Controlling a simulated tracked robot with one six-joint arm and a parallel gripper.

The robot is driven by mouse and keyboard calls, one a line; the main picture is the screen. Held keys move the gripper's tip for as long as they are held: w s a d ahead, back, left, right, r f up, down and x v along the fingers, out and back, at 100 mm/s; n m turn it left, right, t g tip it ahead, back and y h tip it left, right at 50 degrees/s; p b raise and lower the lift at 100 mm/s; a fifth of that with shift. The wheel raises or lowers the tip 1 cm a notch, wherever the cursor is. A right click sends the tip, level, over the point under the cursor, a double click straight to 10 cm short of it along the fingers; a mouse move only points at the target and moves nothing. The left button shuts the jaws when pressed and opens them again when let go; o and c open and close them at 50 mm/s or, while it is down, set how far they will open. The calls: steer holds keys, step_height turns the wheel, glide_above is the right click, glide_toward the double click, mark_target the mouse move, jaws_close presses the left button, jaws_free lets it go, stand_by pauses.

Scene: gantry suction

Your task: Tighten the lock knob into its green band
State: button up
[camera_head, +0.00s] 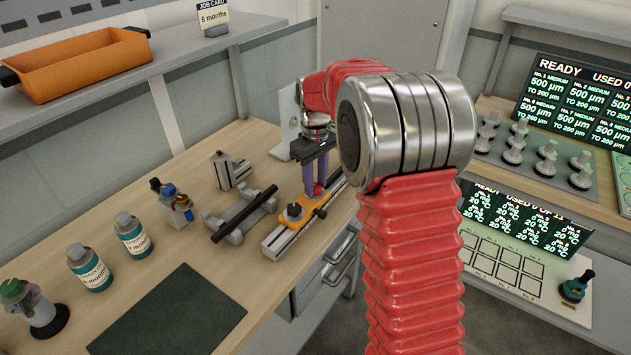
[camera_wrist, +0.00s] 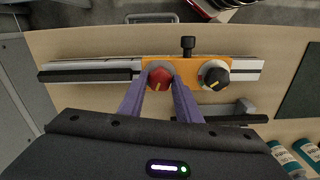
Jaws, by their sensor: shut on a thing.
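A red knob (camera_wrist: 160,78) with a small yellow pointer mark stands on an orange carriage (camera_wrist: 183,64) on a metal rail (camera_wrist: 95,66). My gripper (camera_wrist: 160,84) is shut on this knob, its two purple fingers on either side of it. In the head view my gripper (camera_head: 318,189) points down at the red knob (camera_head: 318,190) from above. A dark round knob (camera_wrist: 214,76) with a pale pointer mark sits on the same carriage, and a black side knob (camera_wrist: 188,45) sticks out of its edge. I cannot make out a green band; the fingers hide part of the red knob's surroundings.
A grey stand with a black bar (camera_head: 245,214) lies beside the rail. A slotted metal block (camera_head: 230,171), a small valve-like fitting (camera_head: 176,203) and labelled bottles (camera_head: 132,237) stand to the left. A dark mat (camera_head: 170,318) lies at the front of the bench.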

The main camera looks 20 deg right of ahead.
mark_target(315, 186)
steer(key=shift+m, duration=2.2)
steer(key=o, duration=1.1)
steer(key=shift+c, duration=0.2)
steer(key=shift+r, duration=0.15)
step_height(315, 186, up, 14)
steer(key=shift+f, duration=0.25)
